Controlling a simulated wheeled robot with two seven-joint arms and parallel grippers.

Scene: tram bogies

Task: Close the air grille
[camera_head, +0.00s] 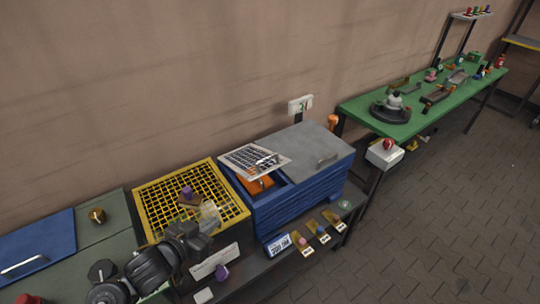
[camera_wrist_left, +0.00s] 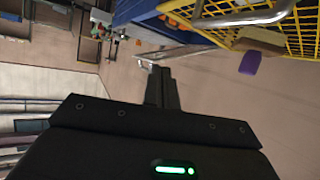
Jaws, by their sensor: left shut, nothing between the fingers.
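The air grille (camera_head: 250,158) looks like a pale slotted panel with a small handle. It stands raised and tilted over an opening in the blue box (camera_head: 300,205), and some orange shows beneath it. In the left wrist view a thin pale panel edge (camera_wrist_left: 178,52), probably the grille, lies just beyond the fingertips. My left gripper (camera_head: 212,213) is over the front right part of the yellow grid, left of the blue box and apart from the grille. Its fingers (camera_wrist_left: 160,72) are shut with nothing between them. My right gripper is not in view.
The yellow grid (camera_head: 160,205) carries a brown block with a purple knob (camera_head: 187,192). The blue box has a grey lid (camera_head: 305,145) with a handle. Small tagged items (camera_head: 302,240) line its front. A green table (camera_head: 420,105) with parts stands at the right.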

